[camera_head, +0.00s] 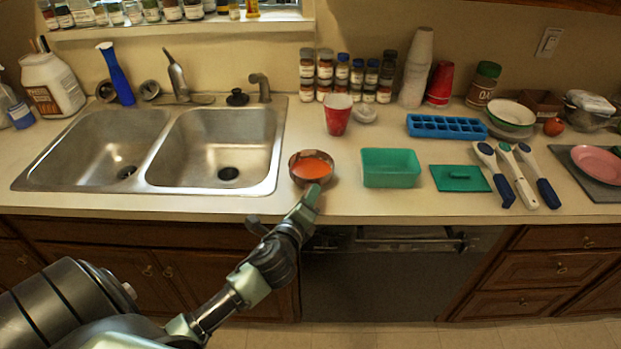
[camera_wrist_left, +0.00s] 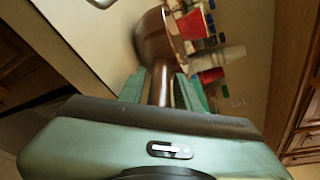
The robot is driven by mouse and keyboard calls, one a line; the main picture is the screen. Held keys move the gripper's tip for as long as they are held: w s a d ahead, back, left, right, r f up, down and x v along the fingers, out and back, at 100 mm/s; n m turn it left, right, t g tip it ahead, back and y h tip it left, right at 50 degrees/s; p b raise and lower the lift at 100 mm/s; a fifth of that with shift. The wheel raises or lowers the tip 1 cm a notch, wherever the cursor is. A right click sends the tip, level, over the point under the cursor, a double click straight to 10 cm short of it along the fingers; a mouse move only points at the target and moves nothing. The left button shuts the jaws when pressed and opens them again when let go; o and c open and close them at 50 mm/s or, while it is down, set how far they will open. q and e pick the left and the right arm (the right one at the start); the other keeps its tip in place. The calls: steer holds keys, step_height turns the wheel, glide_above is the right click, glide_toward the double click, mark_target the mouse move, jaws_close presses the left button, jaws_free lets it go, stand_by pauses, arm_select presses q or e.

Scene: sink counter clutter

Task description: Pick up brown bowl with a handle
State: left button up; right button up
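The brown bowl (camera_head: 298,176) with orange-red inside stands upright near the counter's front edge, right of the sink. My left gripper (camera_head: 312,196) reaches up to its near side and hides the handle in the head view. In the left wrist view the brown bowl (camera_wrist_left: 158,40) is beyond the green fingertips, and its handle (camera_wrist_left: 162,90) runs down between the two fingers of the gripper (camera_wrist_left: 162,84). The fingers are on both sides of the handle, very close to it. I cannot tell whether they press on it. My right gripper is not in view.
A green tub (camera_head: 390,180) stands just right of the bowl, with a green lid (camera_head: 460,184) beyond it. A red cup (camera_head: 338,120) is behind the bowl. The double sink (camera_head: 283,120) is on the left. Bare counter lies between bowl and red cup.

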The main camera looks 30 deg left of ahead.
arm_select(q)
steer(key=shift+w, duration=0.2)
steer(key=shift+s, duration=0.1)
jaws_close()
stand_by(1.1)
steer(key=shift+r, duration=0.1)
